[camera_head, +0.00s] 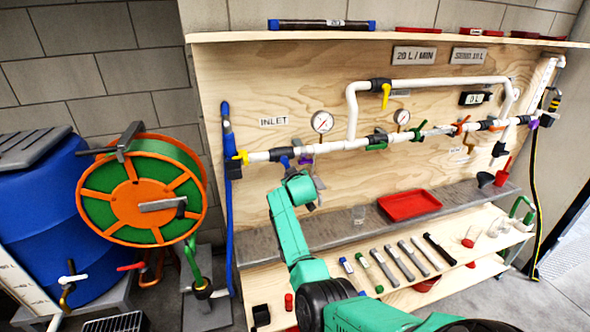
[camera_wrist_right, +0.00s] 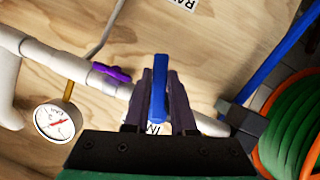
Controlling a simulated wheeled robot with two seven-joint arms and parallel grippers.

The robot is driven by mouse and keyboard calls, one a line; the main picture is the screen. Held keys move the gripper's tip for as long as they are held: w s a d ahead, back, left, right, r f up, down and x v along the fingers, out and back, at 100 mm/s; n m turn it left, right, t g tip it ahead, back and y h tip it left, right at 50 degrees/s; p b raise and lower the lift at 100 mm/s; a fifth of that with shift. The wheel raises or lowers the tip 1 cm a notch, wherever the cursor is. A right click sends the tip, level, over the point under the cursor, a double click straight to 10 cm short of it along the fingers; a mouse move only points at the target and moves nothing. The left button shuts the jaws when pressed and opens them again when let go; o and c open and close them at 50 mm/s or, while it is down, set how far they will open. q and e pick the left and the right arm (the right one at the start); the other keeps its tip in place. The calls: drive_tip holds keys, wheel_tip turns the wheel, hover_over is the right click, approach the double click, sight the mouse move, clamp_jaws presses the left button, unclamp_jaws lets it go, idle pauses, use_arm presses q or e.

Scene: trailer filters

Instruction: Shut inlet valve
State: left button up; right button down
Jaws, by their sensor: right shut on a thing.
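The white inlet pipe (camera_head: 260,156) runs along the plywood panel beside the INLET label (camera_head: 273,121). A blue valve lever (camera_wrist_right: 160,88) stands between the dark fingers of my right gripper (camera_wrist_right: 158,100), which is shut on it. In the right wrist view the lever points up the picture, at an angle to the pipe (camera_wrist_right: 60,62). In the head view my right gripper (camera_head: 298,180) is at the pipe's left part, and some blue (camera_head: 285,162) shows beside it. The valve body is mostly hidden by the gripper. My left gripper is not in view.
A purple lever (camera_wrist_right: 112,72) and a pressure gauge (camera_wrist_right: 54,122) are close to the gripper. A blue hose (camera_head: 228,200) hangs there, near an orange-and-green reel (camera_head: 140,200). A red tray (camera_head: 410,204) sits on the shelf below.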

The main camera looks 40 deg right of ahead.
drive_tip(key=shift+w+a+m+t+y+p, duration=0.15)
drive_tip(key=shift+a+m+y+p, duration=0.25)
drive_tip(key=shift+m+p, duration=0.25)
drive_tip(key=shift+w+a+m+t+y+p, duration=0.15)
drive_tip(key=shift+a+m+y+p, duration=0.15)
drive_tip(key=shift+m+y+p, duration=0.35)
drive_tip(key=c, duration=0.9)
unclamp_jaws()
drive_tip(key=shift+o, duration=0.8)
drive_tip(key=shift+w+f, duration=0.1)
drive_tip(key=shift+f, duration=0.05)
drive_tip(key=b+v, duration=0.1)
drive_tip(key=v, duration=1.3)
drive_tip(key=shift+s+a+b, duration=0.25)
drive_tip(key=shift+b, duration=0.05)
